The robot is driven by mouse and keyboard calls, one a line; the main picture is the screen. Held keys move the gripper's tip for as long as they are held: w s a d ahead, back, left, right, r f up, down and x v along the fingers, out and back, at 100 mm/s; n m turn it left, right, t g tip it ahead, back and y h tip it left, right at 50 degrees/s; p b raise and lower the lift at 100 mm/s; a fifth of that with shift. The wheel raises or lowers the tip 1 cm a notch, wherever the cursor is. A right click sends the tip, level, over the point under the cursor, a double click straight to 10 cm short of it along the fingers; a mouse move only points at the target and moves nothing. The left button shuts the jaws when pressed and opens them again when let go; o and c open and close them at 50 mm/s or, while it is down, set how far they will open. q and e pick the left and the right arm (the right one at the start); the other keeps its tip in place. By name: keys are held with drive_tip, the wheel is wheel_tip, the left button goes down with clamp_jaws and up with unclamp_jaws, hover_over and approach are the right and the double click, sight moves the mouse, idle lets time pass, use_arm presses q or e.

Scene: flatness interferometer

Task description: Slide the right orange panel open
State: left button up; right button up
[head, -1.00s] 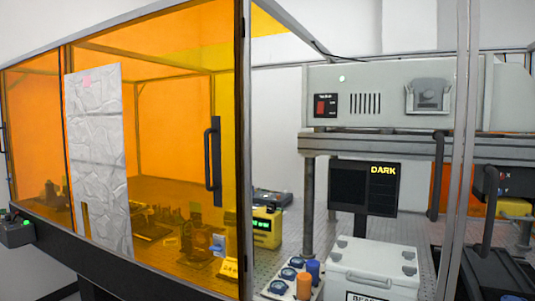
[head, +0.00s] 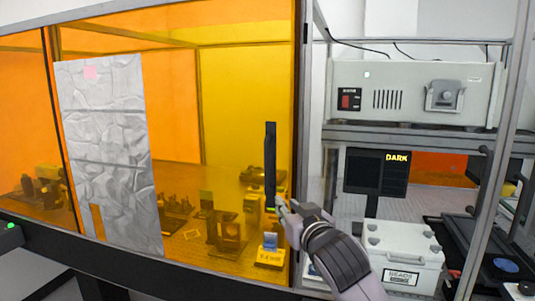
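The right orange panel (head: 230,90) is a see-through sheet filling the left-middle of the head view. Its dark right edge stands beside a gap looking onto the equipment. A black vertical handle (head: 270,160) is on the panel near that edge. My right gripper (head: 282,207) reaches in from the lower right, its fingertips at the handle's lower end. I cannot tell whether they touch it, or whether the fingers are open or shut. My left gripper is not in view.
A crinkled silver sheet (head: 108,150) covers part of the enclosure front on the left. Right of the panel are a grey instrument (head: 415,92) on a shelf, a screen reading DARK (head: 376,172) and a white lidded box (head: 400,255). A metal post (head: 500,140) stands at right.

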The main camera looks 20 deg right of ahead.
wheel_tip(320, 180, up, 5)
drive_tip(key=s+t, duration=0.1)
drive_tip(key=s, duration=0.1)
drive_tip(key=p, duration=0.2)
approach(267, 166)
drive_tip(key=w+p, duration=0.5)
drive_tip(key=w, duration=0.5)
drive_tip(key=shift+w+d, duration=0.1)
drive_tip(key=shift+w, duration=0.2)
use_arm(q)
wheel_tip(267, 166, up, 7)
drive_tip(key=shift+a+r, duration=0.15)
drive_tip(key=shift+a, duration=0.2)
use_arm(e)
drive_tip(key=shift+c, duration=0.2)
drive_tip(key=c, duration=0.4)
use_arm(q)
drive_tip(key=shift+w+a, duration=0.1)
use_arm(e)
clamp_jaws()
